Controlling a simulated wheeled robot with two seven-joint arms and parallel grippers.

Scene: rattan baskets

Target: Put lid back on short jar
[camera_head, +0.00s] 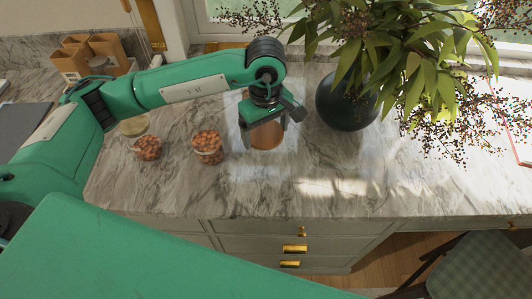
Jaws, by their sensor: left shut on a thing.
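My left gripper (268,124) reaches in over the marble counter and points down. It is shut on a round brown lid (266,138), whose upper part the gripper hides. A short glass jar (208,147) of reddish-brown nuts stands left of the gripper, apart from it, and shows no lid on top. Another glass jar (147,148) of similar nuts stands further left, with a tan round lid (133,126) at its upper end. My right gripper is not in view.
A dark round vase (346,102) with leafy, berried branches stands close to the right of the gripper. Wooden boxes (88,58) stand at the back left. The marble counter (300,185) is clear in front of the gripper. A chair (475,270) is at the lower right.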

